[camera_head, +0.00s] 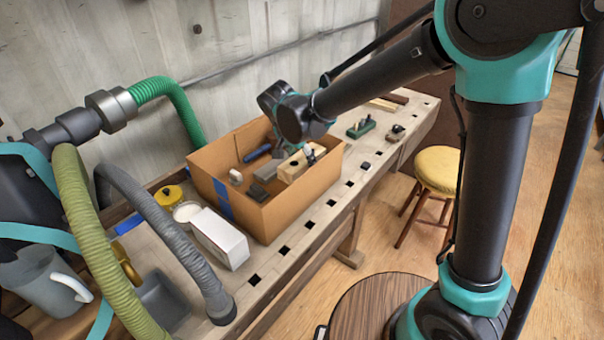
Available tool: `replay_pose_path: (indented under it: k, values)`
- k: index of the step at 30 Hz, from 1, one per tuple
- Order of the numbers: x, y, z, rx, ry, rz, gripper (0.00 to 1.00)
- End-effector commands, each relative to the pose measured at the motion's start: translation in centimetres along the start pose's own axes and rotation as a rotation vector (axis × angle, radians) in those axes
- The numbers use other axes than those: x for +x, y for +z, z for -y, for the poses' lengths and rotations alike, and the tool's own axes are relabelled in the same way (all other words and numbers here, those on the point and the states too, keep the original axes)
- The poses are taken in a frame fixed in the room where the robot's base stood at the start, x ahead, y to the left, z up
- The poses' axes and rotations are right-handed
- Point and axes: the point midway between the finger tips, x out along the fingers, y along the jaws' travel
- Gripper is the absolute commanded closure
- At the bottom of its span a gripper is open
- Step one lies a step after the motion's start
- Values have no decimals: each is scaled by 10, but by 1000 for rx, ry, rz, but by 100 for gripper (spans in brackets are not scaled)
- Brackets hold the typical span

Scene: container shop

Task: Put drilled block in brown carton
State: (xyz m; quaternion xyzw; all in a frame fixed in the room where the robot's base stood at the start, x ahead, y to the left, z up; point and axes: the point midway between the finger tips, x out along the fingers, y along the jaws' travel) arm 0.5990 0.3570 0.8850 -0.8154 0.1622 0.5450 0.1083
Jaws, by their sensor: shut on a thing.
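The drilled block (291,168) is a pale wooden block. It shows at the right part of the brown carton (273,218), within its outline in the picture. My gripper (309,154) is at the block's upper right end and shut on it; the fingers are small and partly hidden by my wrist. I cannot tell whether the block touches the carton's floor or contents. The carton is open at the top and stands on the workbench, with a blue tape strip on its near left corner.
The carton also holds a dark blue tool (257,153), a whitish piece (235,176) and grey blocks (258,193). A white box (220,238) stands close in front. A green plane (361,128) lies right on the bench. A yellow stool (437,168) stands beyond; hoses (95,245) hang left.

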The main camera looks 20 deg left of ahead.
Motion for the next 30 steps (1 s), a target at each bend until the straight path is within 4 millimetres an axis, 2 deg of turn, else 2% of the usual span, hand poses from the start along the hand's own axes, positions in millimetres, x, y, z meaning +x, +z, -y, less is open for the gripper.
replay_pose_path:
  k: [15,27,28,30]
  values:
    - [52,21,0,0,0,0,90]
    - [56,23,0,0,0,0,90]
    - [56,23,0,0,0,0,45]
    - [56,23,0,0,0,0,37]
